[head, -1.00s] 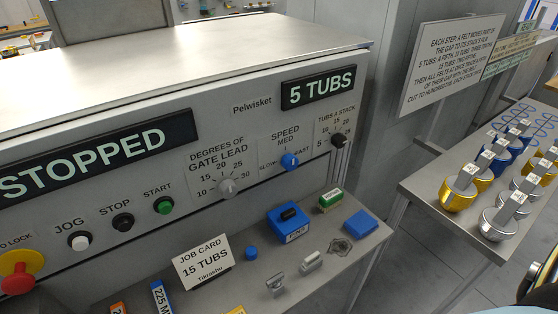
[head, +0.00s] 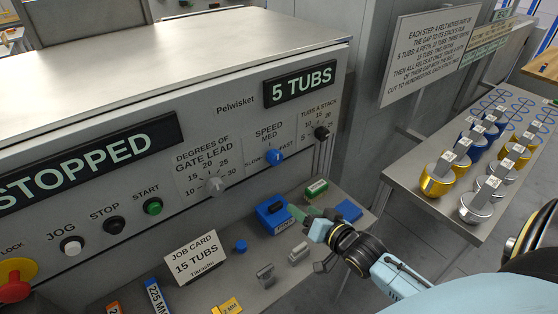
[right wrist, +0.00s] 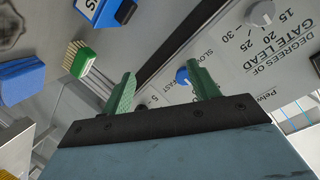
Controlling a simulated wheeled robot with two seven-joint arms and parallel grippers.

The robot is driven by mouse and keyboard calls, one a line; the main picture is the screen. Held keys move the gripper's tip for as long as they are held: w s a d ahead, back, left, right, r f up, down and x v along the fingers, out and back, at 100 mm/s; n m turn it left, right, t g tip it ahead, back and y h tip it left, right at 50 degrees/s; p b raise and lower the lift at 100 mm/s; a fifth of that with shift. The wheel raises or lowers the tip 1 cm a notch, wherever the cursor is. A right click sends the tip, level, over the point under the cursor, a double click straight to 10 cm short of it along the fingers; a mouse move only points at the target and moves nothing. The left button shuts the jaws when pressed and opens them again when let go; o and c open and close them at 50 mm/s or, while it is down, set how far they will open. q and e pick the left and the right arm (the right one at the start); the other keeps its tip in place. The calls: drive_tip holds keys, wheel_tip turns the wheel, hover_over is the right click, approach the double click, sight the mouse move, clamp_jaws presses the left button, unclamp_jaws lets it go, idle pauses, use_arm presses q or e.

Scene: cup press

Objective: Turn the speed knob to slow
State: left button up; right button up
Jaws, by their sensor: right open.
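The blue speed knob (head: 275,156) is on the machine's front panel, under the word SPEED, with SLOW at its left, MED above and FAST at its right. Its exact pointer direction is too small to tell. My right gripper (head: 306,214) is open and empty, over the shelf below the panel, lower right of the knob and apart from it. In the right wrist view the knob (right wrist: 182,77) shows beyond the green fingers, close beside one of them in the picture. My left gripper is not in view.
The grey gate lead knob (head: 214,186) and the black tubs-a-stack knob (head: 321,133) flank the speed knob. Below, the shelf holds a blue box (head: 273,212), a green-sided brush (head: 316,188), a blue block (head: 348,210) and a job card (head: 196,256). The display reads STOPPED.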

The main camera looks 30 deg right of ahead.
sight(278, 160)
wheel_tip(278, 160, up, 6)
drive_tip(key=w+d+m+t, duration=0.2)
drive_tip(key=d+t, duration=0.1)
drive_tip(key=shift+n, duration=0.3)
drive_tip(key=w, duration=0.4)
drive_tip(key=w+a, duration=0.1)
drive_tip(key=w, duration=0.8)
drive_tip(key=shift+a+f, duration=0.1)
drive_tip(key=shift+a, duration=0.2)
drive_tip(key=c, duration=1)
